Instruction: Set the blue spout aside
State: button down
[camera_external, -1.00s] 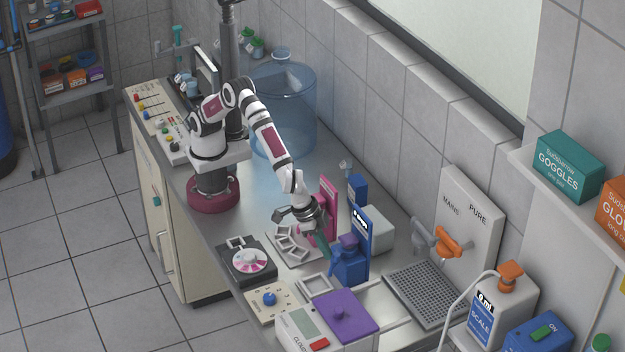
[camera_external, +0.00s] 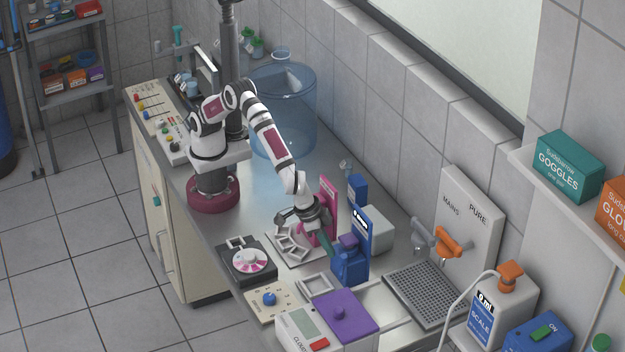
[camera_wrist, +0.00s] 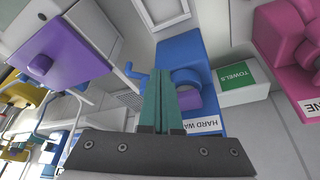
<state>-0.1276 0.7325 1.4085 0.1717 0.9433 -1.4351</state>
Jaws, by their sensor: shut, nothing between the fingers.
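My gripper (camera_external: 330,244) has teal fingers and is shut and empty. In the wrist view its fingertips (camera_wrist: 166,72) lie in front of the dispenser, hiding part of it. I cannot tell if they touch it.
A pink dispenser (camera_external: 328,200) stands close behind my gripper. A purple-lidded box (camera_external: 338,312) sits in front, beside a white frame (camera_external: 314,284). A dark device with a pink-and-white dial (camera_external: 247,262) is at left. A green "TOWELS" box (camera_wrist: 238,82) is right of the blue dispenser.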

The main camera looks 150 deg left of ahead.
jog(key=s+d+r, duration=0.3)
jog(key=d+r, duration=0.4)
jog(key=r, duration=0.2)
jog(key=shift+s+r, duration=0.15)
dwell(0.4)
